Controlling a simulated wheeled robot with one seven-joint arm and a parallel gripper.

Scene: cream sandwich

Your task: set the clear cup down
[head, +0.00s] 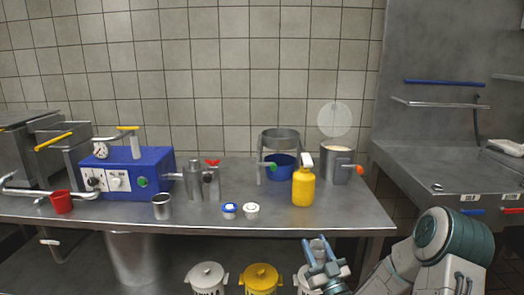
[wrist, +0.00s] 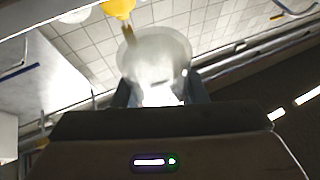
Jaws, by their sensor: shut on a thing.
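The clear cup (wrist: 156,58) looks translucent and whitish in the wrist view. My gripper (wrist: 158,95) is shut on it, with a dark finger at each side. In the head view the cup (head: 318,245) is a small pale shape at the end of my gripper (head: 322,258). There it is low in the picture, in front of the steel table's front edge. The cup appears apart from the table; its lower part is hidden by the gripper.
The steel table (head: 345,218) holds a yellow bottle (head: 303,188), two small tubs (head: 251,211), a steel cup (head: 162,207), a red cup (head: 61,202) and a blue machine (head: 140,172). Lidded bins (head: 261,277) stand below its front edge. The table's front right is clear.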

